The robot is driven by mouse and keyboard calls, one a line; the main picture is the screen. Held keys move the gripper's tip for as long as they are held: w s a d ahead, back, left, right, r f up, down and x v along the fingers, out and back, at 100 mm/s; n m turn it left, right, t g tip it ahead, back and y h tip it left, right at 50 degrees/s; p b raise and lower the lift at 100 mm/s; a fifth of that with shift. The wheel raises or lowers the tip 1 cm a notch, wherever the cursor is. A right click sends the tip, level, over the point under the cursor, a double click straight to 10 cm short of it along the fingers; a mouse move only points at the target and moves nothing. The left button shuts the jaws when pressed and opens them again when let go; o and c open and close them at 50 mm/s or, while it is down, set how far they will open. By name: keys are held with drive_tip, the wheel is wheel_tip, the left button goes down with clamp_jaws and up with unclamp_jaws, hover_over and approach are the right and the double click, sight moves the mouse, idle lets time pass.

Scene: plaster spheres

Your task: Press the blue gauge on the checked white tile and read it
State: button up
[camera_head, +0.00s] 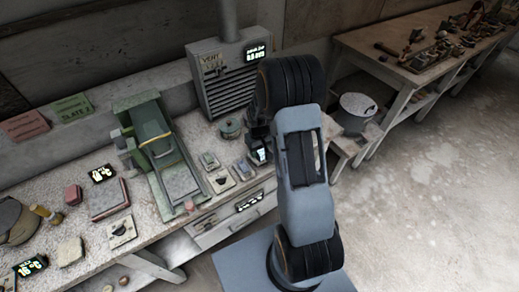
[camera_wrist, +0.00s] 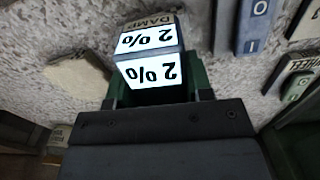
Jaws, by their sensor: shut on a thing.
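My gripper (camera_head: 258,143) is at the bench's right end, shut on the gauge (camera_wrist: 148,56), a small block with a bluish-grey casing. It also shows in the head view (camera_head: 261,155), partly hidden by my arm. In the wrist view, two of its faces show a lit, upside-down "2 %", and an upside-down label there reads "DAMP". Dark green parts flank the gauge at the gripper. A pale flat slab (camera_wrist: 78,75) lies left of it on the speckled bench top. I cannot make out a checked white tile, nor whether the gauge touches anything beneath.
In the wrist view, a blue-grey switch (camera_wrist: 258,25) marked "O I" and a labelled plate with a green button (camera_wrist: 297,88) stand close right. In the head view, a green machine (camera_head: 150,125) stands left, a vent box (camera_head: 232,80) behind, and a bucket (camera_head: 357,110) right.

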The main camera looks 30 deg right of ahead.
idle(0.4)
drive_tip(key=shift+r+p, duration=2.3)
drive_tip(key=shift+r, duration=1.2)
